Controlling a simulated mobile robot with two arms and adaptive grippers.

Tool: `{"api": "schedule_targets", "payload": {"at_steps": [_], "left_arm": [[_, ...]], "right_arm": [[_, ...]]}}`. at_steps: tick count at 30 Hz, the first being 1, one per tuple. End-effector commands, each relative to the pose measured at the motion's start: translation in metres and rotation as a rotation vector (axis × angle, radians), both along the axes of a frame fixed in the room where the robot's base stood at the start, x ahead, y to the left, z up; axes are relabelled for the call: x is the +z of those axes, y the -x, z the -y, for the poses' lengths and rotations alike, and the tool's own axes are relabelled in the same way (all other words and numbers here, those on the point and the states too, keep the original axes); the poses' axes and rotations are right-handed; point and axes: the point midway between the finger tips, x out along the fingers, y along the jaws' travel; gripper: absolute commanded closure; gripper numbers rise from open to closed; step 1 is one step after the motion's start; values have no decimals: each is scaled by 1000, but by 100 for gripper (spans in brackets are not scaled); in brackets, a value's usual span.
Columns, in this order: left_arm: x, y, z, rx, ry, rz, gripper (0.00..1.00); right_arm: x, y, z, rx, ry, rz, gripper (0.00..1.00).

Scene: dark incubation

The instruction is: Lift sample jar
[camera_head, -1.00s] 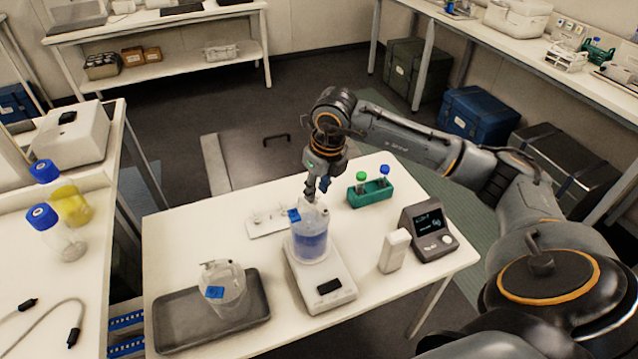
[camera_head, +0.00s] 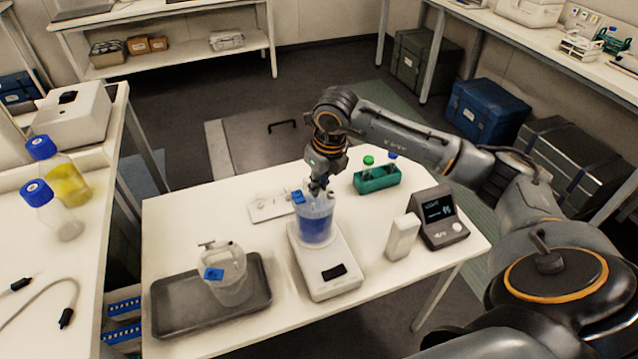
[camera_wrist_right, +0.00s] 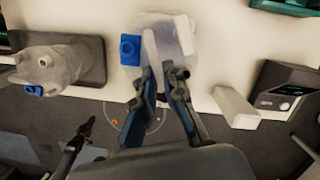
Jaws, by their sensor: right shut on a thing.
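The sample jar (camera_head: 316,222), clear with blue liquid and a blue tag, is upright over the white scale (camera_head: 331,273). I cannot tell whether its base touches the plate or is just above it. My right gripper (camera_head: 318,187) comes down from above and is shut on the jar's top. In the right wrist view its fingers (camera_wrist_right: 165,72) close around a pale upper part of the jar, beside the blue tag (camera_wrist_right: 130,49). A dark shape at the lower left of that view looks like my left gripper (camera_wrist_right: 84,130); its jaws are too unclear to read.
A second jar with a blue tag (camera_head: 229,277) stands in a dark tray (camera_head: 172,325) on the left. A green rack (camera_head: 378,181), a white block (camera_head: 402,237) and a display unit (camera_head: 440,217) stand to the right. A flat white plate (camera_head: 268,208) lies behind the jar.

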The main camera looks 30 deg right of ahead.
Motion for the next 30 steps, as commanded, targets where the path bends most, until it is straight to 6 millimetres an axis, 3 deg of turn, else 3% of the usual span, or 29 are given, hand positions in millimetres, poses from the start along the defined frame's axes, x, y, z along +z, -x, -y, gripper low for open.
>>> {"api": "schedule_targets", "payload": {"at_steps": [8,24,30], "left_arm": [[4,0,-1,0,-1,0,100],[31,0,-1,0,-1,0,100],[34,0,-1,0,-1,0,100]], "right_arm": [[9,-1,0,-1,0,7,100],[57,-2,0,-1,0,7,100],[63,-1,0,-1,0,6,100]]}}
